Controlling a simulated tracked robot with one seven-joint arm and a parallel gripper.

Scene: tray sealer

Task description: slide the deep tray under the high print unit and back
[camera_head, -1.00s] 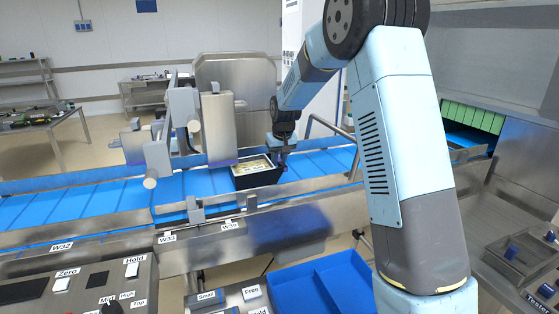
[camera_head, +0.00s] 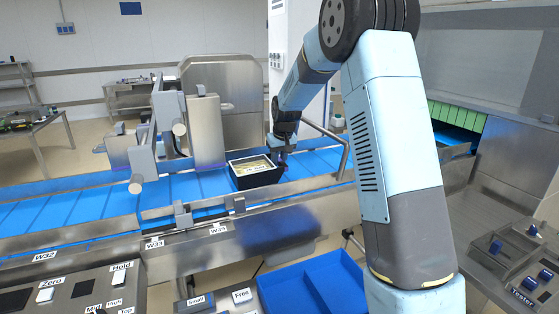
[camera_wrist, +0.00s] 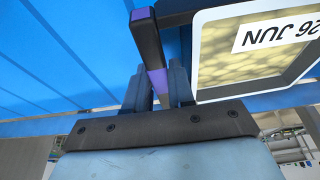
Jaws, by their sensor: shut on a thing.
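The deep tray (camera_head: 257,181) is black with a pale window on top. It stands on the blue conveyor belt, and its dated top shows close up in the wrist view (camera_wrist: 198,60). My gripper (camera_head: 283,152) is at the tray's right rear side. In the wrist view, its fingers (camera_wrist: 160,88) are shut on a dark piece with a purple face beside the tray's top. A tall grey print unit (camera_head: 207,130) stands over the belt just left of the tray. A second grey unit (camera_head: 168,105) is further left; I cannot tell which is the high one.
Metal guide rails (camera_head: 270,196) edge the belt (camera_head: 70,212). A blue divided bin (camera_head: 312,285) lies in front. Control panels with labelled buttons (camera_head: 60,290) are at front left, and a tester panel (camera_head: 515,265) at right. The belt right of the tray is partly hidden by my arm.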

